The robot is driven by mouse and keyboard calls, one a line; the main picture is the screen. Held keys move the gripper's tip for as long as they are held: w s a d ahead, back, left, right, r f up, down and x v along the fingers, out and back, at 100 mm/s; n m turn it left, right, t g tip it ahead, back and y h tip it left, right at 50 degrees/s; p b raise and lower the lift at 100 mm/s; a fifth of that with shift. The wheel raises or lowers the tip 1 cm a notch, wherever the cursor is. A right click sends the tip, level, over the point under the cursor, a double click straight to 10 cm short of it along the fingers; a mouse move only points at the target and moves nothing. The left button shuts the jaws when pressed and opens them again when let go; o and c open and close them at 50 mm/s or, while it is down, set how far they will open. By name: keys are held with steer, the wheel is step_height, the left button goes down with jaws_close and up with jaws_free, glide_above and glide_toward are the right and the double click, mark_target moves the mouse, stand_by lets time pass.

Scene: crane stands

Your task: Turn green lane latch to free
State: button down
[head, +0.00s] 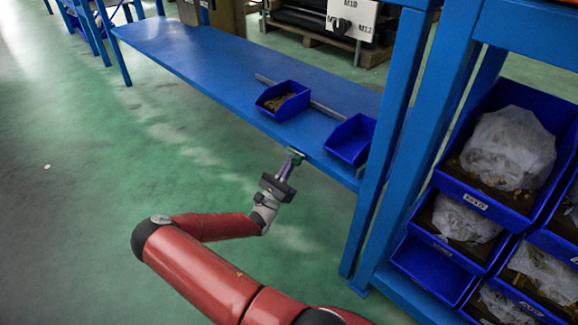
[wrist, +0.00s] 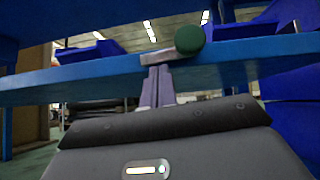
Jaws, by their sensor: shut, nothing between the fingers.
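The green lane latch shows in the wrist view as a round dark green knob (wrist: 190,39) with a short grey piece at its left, at the blue bench's edge. In the head view the latch is too small to make out clearly beside my fingertips. My gripper (head: 292,161) is at the bench's front edge, between the two blue bins. In the wrist view my gripper's fingers (wrist: 157,72) are shut with nothing between them. Their tips are just below the grey piece, left of and below the knob. Whether they touch it cannot be told.
The blue bench (head: 215,65) carries a blue bin with brown contents (head: 283,100), an empty-looking blue bin (head: 351,140) and a grey bar (head: 300,96). A blue post (head: 385,150) and a rack of filled bins (head: 490,195) stand at right. The green floor at left is clear.

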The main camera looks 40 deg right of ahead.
steer(key=shift+w+r+m+g, duration=0.15)
steer(key=shift+r+m+g, duration=0.3)
steer(key=shift+m+g, duration=0.45)
steer(key=m+g, duration=0.2)
steer(key=r+m+g, duration=0.1)
steer(key=m+g, duration=0.1)
steer(key=shift+w, duration=0.25)
steer(key=a+f+b, duration=0.1)
steer(key=a+f, duration=0.6)
steer(key=f, duration=0.5)
steer(key=shift+a+b, duration=0.15)
steer(key=shift+b, duration=0.2)
steer(key=shift+s, duration=0.15)
